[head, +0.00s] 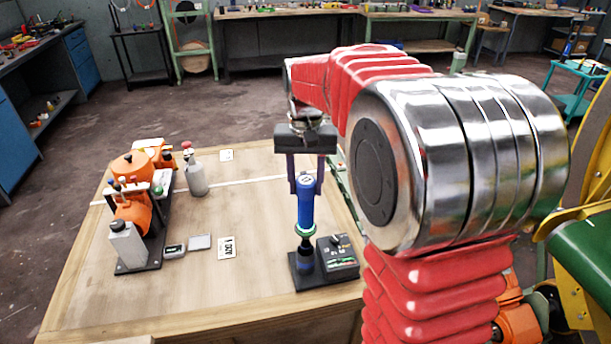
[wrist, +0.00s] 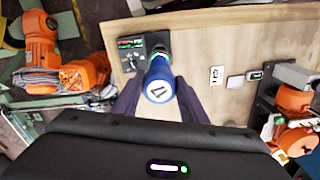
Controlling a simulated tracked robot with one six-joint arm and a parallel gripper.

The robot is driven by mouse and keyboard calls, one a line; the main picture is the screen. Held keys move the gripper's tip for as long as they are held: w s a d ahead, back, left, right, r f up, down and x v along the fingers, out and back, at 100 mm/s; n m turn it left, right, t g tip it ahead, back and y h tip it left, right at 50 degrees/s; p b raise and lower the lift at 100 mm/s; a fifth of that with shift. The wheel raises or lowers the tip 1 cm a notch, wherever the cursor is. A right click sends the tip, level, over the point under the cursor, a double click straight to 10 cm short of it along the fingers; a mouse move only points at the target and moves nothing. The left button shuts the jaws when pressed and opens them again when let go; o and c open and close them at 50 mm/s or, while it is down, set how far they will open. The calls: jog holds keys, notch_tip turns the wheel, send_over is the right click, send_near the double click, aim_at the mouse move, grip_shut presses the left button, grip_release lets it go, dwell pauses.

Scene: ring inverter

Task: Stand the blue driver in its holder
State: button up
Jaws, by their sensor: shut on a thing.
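The blue driver (head: 305,206) is upright between the fingers of my gripper (head: 305,178), which is shut on its upper part. A green ring shows at the driver's lower end. Directly below is the dark holder (head: 304,268), a short post on a black base near the table's front edge. The driver's lower end appears at or just above the holder's top; I cannot tell whether it is inside. In the wrist view the driver's round blue end with a white face (wrist: 158,90) sits between the dark fingers, and it hides most of the holder.
A black box with small coloured parts (head: 338,257) stands right beside the holder. An orange machine on a dark base (head: 135,210) and a grey bottle (head: 195,177) are at the table's left. Small cards and flat devices lie between. The table's middle (head: 255,215) is mostly clear.

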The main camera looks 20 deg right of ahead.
aim_at(306, 210)
jog(key=shift+f, duration=4.55)
jog(key=o, duration=1.4)
notch_tip(306, 210, up, 14)
jog(key=shift+f, duration=0.15)
